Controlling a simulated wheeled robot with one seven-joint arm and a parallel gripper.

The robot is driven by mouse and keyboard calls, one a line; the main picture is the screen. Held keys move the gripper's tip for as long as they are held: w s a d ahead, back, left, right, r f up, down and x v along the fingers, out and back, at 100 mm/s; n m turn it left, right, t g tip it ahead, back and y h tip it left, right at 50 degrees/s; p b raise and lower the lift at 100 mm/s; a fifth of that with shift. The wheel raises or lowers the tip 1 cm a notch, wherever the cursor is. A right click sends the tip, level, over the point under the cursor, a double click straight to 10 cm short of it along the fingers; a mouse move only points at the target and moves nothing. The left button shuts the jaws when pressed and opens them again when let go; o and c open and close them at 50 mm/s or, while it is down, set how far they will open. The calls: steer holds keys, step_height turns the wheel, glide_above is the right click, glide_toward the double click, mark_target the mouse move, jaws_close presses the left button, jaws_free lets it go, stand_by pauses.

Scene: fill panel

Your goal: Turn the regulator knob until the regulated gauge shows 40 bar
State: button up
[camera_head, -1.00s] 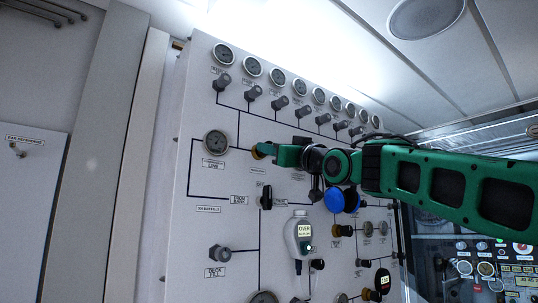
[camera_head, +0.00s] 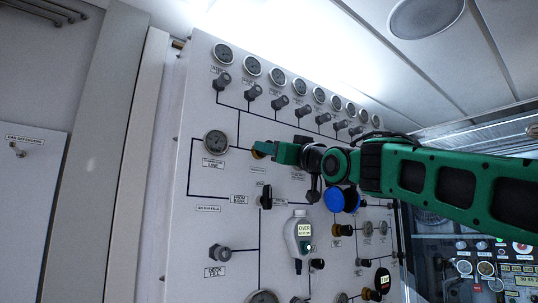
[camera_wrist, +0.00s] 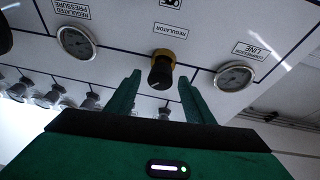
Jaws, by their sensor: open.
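The regulator knob (camera_wrist: 160,72) is black with a yellow collar and sits under the REGULATOR label in the wrist view. In the head view only its yellow collar (camera_head: 257,152) shows at my gripper's tip. My gripper (camera_wrist: 160,82) is open, with one green finger on each side of the knob and a visible gap to both. In the head view my gripper (camera_head: 275,151) reaches the panel from the right. The regulated pressure gauge (camera_wrist: 76,42) is left of the knob in the wrist view; its reading is too small to tell. My arm hides it in the head view.
A row of gauges and small knobs (camera_head: 275,76) runs along the panel top.

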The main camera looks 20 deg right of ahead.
steer(key=v, duration=1)
steer(key=shift+f, duration=0.1)
stand_by(0.4)
stand_by(1.8)
